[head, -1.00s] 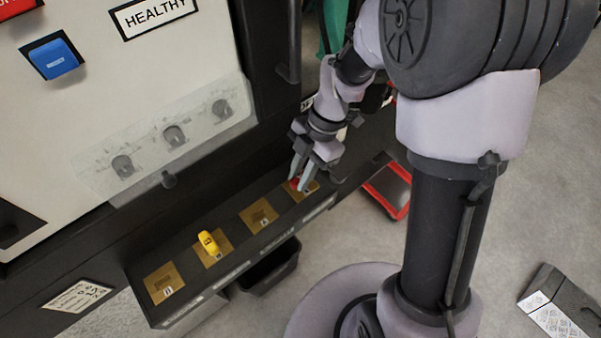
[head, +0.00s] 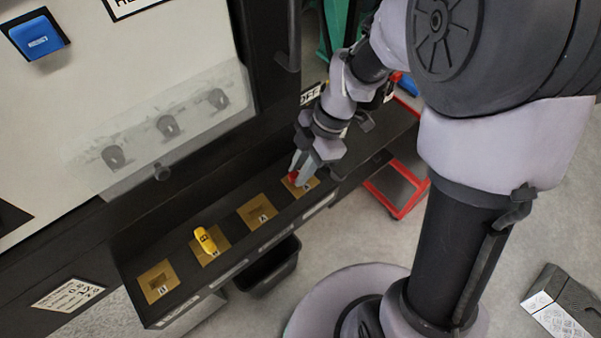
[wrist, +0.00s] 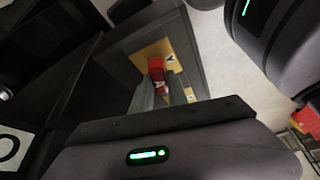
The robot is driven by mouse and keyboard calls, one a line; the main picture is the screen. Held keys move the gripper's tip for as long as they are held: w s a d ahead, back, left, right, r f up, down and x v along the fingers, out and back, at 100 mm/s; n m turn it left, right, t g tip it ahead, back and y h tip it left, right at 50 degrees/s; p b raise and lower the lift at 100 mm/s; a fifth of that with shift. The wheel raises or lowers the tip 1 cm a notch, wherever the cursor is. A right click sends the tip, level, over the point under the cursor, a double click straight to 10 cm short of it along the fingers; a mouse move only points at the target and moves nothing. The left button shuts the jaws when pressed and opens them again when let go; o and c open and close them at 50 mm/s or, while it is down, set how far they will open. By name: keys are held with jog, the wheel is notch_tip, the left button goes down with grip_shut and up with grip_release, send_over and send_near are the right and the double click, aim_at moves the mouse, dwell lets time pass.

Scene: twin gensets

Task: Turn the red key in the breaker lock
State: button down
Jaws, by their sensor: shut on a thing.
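The red key (head: 292,176) stands at the brass plate (head: 303,186) at the far right end of the dark shelf. My gripper (head: 300,171) is at that plate, its fingers shut on the red key. In the wrist view the red key (wrist: 157,72) shows a white letter A and sits over the brass plate (wrist: 150,52), with the fingers (wrist: 158,97) close at its near end. The lower part of the key and the slot beneath it are hidden.
A yellow key (head: 205,240) stands in another brass plate along the shelf (head: 230,250). Two more plates hold no key. A clear cover (head: 165,130) spans three knobs above. A black bin (head: 268,268) is below, and a red-framed cart (head: 398,190) is right.

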jog(key=m+t+b, duration=0.1)
jog(key=m, duration=0.1)
jog(key=m+b, duration=0.2)
jog(key=shift+f+t, duration=0.35)
jog(key=shift+t, duration=0.05)
jog(key=m+t+b, duration=0.1)
jog(key=m+b, duration=0.1)
jog(key=m, duration=0.1)
jog(key=shift+m+b, duration=0.3)
jog(key=shift+b, duration=0.1)
jog(key=shift+s+r+m+t+b, duration=0.1)
jog(key=shift+m+t+b, duration=0.35)
jog(key=shift+m, duration=0.75)
jog(key=m, duration=0.1)
jog(key=r+m+t+h+p, duration=0.1)
jog(key=m, duration=0.1)
jog(key=shift+m+p, duration=0.3)
jog(key=shift+m+t+h+p, duration=0.35)
jog(key=shift+m+h+p, duration=0.05)
jog(key=shift+m+p, duration=0.2)
jog(key=shift+f+m, duration=0.25)
jog(key=shift+m, duration=0.15)
jog(key=c, duration=1.2)
grip_release()
